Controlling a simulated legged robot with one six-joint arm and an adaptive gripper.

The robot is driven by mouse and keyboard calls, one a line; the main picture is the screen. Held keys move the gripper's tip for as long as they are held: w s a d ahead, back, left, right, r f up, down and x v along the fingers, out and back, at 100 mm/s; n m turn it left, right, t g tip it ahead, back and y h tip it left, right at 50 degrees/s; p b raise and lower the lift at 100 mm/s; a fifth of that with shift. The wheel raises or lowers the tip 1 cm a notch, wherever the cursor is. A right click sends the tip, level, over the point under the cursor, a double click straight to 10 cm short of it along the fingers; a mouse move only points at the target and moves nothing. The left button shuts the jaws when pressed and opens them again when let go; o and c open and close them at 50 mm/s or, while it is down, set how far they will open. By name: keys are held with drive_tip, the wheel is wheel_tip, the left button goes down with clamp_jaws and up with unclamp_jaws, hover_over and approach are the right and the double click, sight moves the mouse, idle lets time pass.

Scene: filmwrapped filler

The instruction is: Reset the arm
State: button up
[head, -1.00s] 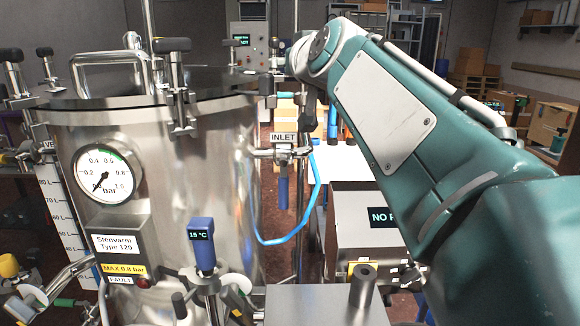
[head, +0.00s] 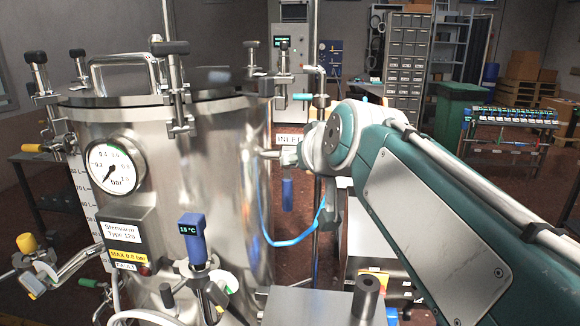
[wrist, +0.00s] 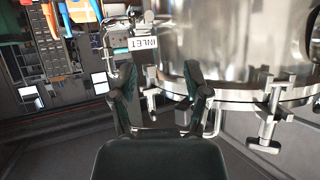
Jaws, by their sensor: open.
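My arm (head: 440,215) reaches in from the right in the head view, its pale elbow joint close to the right side of a steel tank (head: 190,160). My gripper (wrist: 158,72) shows in the wrist view with its two dark fingers spread apart and nothing between them. The tank shows upside down beyond the fingers, with the INLET label (wrist: 143,43) near the left finger. I cannot tell how far the fingertips are from the inlet fittings. In the head view the gripper is not clearly seen.
The tank carries a round gauge (head: 113,165), clamps and a blue 15 °C sensor (head: 192,238). A light-blue hose (head: 292,241) hangs at its right. Behind stand a drawer cabinet (head: 406,60), a green bin (head: 462,107) and a rack (head: 512,118). Open floor lies between.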

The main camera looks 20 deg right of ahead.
drive_tip(key=s+a+f+g, duration=0.1)
drive_tip(key=s+f+g, duration=0.2)
drive_tip(key=s+f, duration=0.6)
drive_tip(key=s+a+f+g, duration=0.2)
drive_tip(key=s+f+g, duration=0.2)
drive_tip(key=s+f, duration=0.5)
wheel_tip(320, 180, down, 6)
drive_tip(key=shift+a+r, duration=0.15)
drive_tip(key=shift+a, duration=0.15)
